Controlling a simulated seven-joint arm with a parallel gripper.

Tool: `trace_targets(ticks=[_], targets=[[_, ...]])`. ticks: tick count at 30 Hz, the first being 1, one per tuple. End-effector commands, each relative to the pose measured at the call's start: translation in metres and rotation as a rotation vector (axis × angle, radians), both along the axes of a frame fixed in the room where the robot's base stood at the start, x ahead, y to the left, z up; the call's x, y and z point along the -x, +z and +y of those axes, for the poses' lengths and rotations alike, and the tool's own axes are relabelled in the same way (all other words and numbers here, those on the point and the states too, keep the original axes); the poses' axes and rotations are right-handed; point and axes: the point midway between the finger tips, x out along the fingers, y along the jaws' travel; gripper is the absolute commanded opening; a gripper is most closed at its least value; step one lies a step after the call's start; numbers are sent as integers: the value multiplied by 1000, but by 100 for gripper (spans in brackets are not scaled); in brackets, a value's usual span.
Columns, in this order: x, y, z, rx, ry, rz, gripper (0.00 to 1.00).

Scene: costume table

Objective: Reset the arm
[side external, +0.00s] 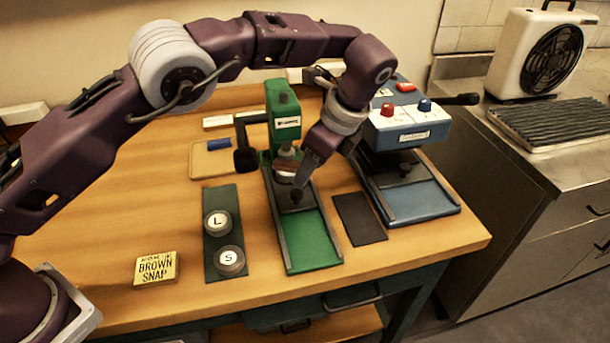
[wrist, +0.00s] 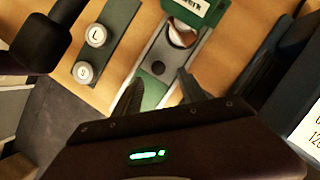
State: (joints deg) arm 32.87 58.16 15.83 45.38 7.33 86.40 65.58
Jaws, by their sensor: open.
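My gripper (side external: 304,180) hangs over the green press (side external: 284,110), just in front of its head. In the wrist view my gripper (wrist: 160,84) has its two fingers spread with nothing between them. Below them lies the press's green bed (wrist: 152,94) with a dark round spot. A brown-and-white rounded piece (wrist: 181,36) sits under the press head; in the side view my gripper partly hides it.
A blue press (side external: 408,130) stands close on the right, beside a dark mat (side external: 360,219). Round blocks marked L (side external: 217,222) and S (side external: 230,261) sit on a strip at left. A yellow Brown Snap box (side external: 156,269) lies near the front edge.

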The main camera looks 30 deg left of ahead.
Motion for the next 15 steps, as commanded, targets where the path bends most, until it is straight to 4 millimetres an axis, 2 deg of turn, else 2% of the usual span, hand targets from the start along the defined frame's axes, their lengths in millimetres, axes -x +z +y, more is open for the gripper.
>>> trace_targets(ticks=[11,14,15], targets=[[1,0,0,0,0,1,49],[13,6,-2,17,36,7,49],[27,12,-5,31,69,12,49]])
